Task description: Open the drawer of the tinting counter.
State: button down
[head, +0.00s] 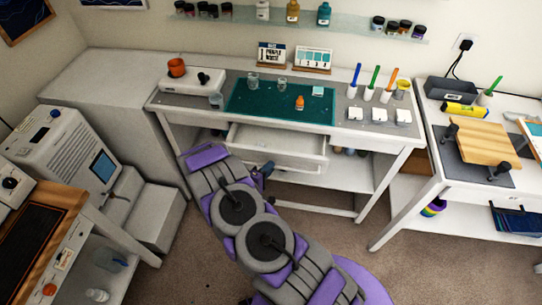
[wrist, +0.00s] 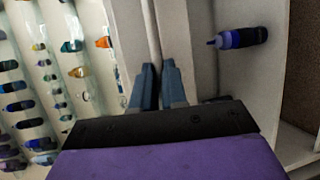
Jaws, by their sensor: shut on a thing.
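The white tinting counter (head: 347,125) stands against the back wall. Its drawer (head: 275,146) is pulled out part way, with its pale interior showing from above in the head view. My gripper (head: 267,169) is at the drawer's front, low and left of its middle.
A dark bottle (wrist: 240,38) shows at right in the wrist view. A second table (head: 453,190) stands right, a grey-white machine (head: 62,150) left. Carpet (head: 205,245) is clear below.

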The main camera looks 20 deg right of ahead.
jog(key=shift+s+a+f, duration=0.1)
jog(key=shift+s+a, duration=0.4)
jog(key=shift+s, duration=0.25)
jog(key=shift+s+a+f, duration=0.1)
jog(key=shift+s+a, duration=0.35)
jog(key=shift+s, duration=0.25)
jog(key=c, duration=1.2)
grip_release()
jog(key=shift+w+r, duration=0.1)
jog(key=shift+o, duration=0.2)
jog(key=p+v, duration=0.1)
jog(key=v, duration=1.6)
jog(key=shift+a, duration=0.25)
jog(key=shift+r, duration=0.1)
